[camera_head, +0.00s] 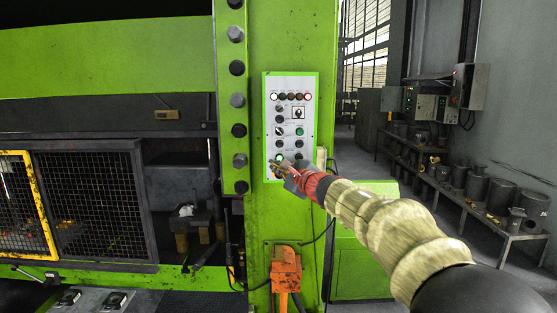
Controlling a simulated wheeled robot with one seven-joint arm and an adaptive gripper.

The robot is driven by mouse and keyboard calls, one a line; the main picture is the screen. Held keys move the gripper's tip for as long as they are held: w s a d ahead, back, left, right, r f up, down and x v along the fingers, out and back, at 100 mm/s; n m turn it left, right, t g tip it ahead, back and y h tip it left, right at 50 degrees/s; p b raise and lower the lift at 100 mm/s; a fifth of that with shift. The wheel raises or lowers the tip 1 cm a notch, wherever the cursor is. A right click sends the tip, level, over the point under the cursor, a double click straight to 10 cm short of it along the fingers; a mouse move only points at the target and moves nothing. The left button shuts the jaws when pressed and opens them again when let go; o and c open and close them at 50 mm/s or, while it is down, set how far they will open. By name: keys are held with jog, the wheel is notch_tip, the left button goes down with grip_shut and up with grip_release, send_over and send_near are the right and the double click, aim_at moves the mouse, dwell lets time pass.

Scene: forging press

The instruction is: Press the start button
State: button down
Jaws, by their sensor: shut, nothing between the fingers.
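The control panel (312,118) is a pale grey plate on the green press column. It bears a row of small lamps at the top, several dark knobs and buttons, and a green button (299,131) at mid-right. Another green button or lamp (279,157) glows at the lower left, close to my gripper. My gripper (274,165) is shut and empty, with its fingertips at the panel's lower left, just below this green light. I cannot tell whether the tips touch the panel. My gripper and wrist hide part of the panel's lower edge. No readable label shows which button is start.
The green press column (256,35) carries a row of bolts left of the panel. An orange pedestal box (286,268) stands below. A mesh guard with a yellow frame (48,205) is at left. A bench (455,190) with metal pots runs along the right wall.

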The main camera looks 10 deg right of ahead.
jog(key=shift+d+f, duration=0.1)
dwell(0.3)
jog(key=p, duration=0.5)
send_near(277, 159)
jog(key=w+a, duration=0.4)
jog(key=shift+w+d+r, duration=0.1)
jog(key=shift+w+r, duration=0.2)
jog(key=shift+w, duration=0.25)
jog(key=shift+w, duration=0.15)
dwell(0.6)
jog(key=shift+w+d, duration=0.1)
jog(key=shift+w, duration=0.15)
